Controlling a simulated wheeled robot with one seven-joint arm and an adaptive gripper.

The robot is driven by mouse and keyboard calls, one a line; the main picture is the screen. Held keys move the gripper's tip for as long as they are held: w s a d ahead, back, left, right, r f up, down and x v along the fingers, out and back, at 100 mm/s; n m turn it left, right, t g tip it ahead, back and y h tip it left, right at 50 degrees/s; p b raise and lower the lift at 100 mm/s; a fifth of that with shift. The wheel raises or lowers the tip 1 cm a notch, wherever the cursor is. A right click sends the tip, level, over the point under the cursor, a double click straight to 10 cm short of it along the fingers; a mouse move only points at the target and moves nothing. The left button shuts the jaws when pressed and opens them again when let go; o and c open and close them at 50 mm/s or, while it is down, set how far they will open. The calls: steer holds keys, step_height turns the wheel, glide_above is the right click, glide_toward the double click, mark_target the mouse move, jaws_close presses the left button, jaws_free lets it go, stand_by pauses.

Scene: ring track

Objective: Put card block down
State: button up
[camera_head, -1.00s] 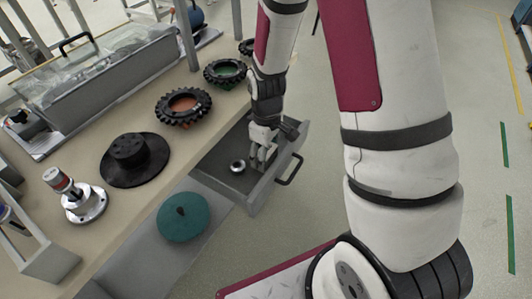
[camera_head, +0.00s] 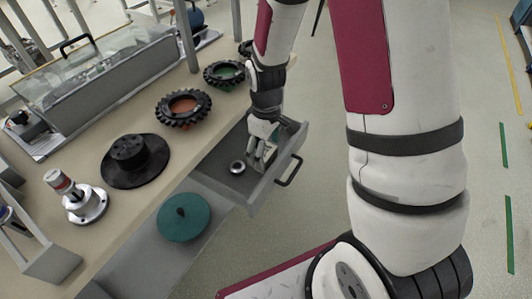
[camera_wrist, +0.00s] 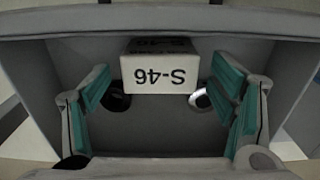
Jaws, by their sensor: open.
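The card block (camera_wrist: 160,73) is a white block with black "S-46" lettering, upside down in the wrist view. It sits inside the open grey drawer (camera_wrist: 130,133), close to the drawer wall at the top of the picture. My gripper (camera_wrist: 164,98) is open, with its teal-padded fingers on the left and right and a clear gap to the block on both sides. In the head view my gripper (camera_head: 262,157) reaches down into the drawer. The block cannot be made out there.
A small silver ring part (camera_head: 237,167) lies in the drawer beside my gripper. The drawer handle (camera_head: 289,171) juts out at right. A teal disc (camera_head: 184,218), a black hub (camera_head: 134,160) and toothed black rings (camera_head: 183,107) stand left of the drawer. Open floor lies to the right.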

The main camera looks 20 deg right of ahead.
mark_target(266, 152)
step_height(266, 152, up, 10)
steer(key=p, duration=0.1)
steer(key=s+r+m+t, duration=0.1)
steer(key=s+r+m, duration=0.3)
steer(key=s+r, duration=0.85)
steer(key=s+r+m+t, duration=0.1)
steer(key=s+r+m, duration=0.2)
steer(key=s, duration=0.9)
step_height(266, 152, up, 2)
steer(key=shift+a, duration=0.2)
step_height(266, 152, up, 10)
steer(key=t+p, duration=0.2)
steer(key=p, duration=0.6)
steer(key=shift+f, duration=0.15)
steer(key=shift+d, duration=0.1)
